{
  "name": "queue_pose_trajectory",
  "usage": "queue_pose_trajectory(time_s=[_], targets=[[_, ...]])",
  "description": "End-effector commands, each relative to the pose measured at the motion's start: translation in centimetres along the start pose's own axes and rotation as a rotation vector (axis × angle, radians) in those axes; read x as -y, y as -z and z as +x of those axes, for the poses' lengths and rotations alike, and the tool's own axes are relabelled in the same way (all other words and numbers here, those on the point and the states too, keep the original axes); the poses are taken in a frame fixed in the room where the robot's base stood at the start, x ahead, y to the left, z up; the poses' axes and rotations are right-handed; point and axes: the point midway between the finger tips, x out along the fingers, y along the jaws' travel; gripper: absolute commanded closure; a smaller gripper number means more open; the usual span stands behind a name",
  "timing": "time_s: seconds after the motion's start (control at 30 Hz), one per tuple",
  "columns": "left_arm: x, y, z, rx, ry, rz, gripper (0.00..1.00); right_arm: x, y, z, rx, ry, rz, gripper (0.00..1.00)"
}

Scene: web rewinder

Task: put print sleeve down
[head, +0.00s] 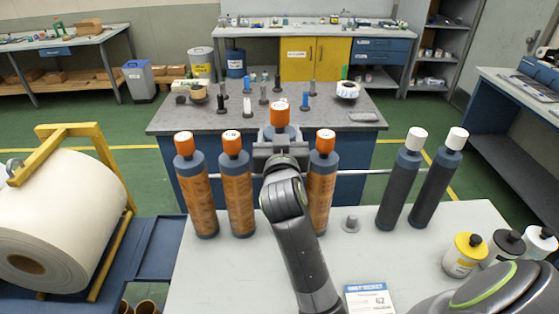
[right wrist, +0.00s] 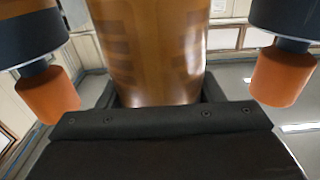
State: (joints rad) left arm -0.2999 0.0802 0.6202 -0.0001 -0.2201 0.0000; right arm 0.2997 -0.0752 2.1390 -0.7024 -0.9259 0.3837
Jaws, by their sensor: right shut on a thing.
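My right gripper (head: 281,150) is shut on a print sleeve with an orange cap (head: 280,113). The sleeve stands upright, its cap higher than those of its neighbours, and the gripper and my arm hide its lower part. In the right wrist view its brown printed body (right wrist: 155,50) fills the space between the jaws (right wrist: 160,100). Two more orange-capped sleeves (head: 200,195) (head: 236,195) stand upright to the left, and another (head: 322,190) stands close on the right. Whether the held sleeve touches the tabletop is hidden. My left gripper is out of view.
The pale front table (head: 250,280) also carries an empty grey stub (head: 350,224), two dark sleeves with white caps (head: 400,185) (head: 438,185), a yellow bottle (head: 463,255) and a card (head: 368,298). A large white roll (head: 70,215) is at left. Neighbouring sleeves leave little side room.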

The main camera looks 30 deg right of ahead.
Motion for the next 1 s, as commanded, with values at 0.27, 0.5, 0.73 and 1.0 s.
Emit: queue_pose_trajectory(time_s=[0.27,0.5,0.73,1.0], targets=[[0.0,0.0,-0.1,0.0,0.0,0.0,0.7,0.0,-3.0,-0.1,-0.002,0.0,0.0,0.67],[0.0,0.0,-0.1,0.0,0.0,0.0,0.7,0.0,-6.2,-0.2,-0.001,0.001,0.0,0.67],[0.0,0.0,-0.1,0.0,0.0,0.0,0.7,0.1,-6.4,-0.2,-0.005,0.002,0.001,0.67],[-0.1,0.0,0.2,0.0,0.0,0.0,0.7,0.0,-6.8,-0.2,-0.002,0.001,0.001,0.28]])
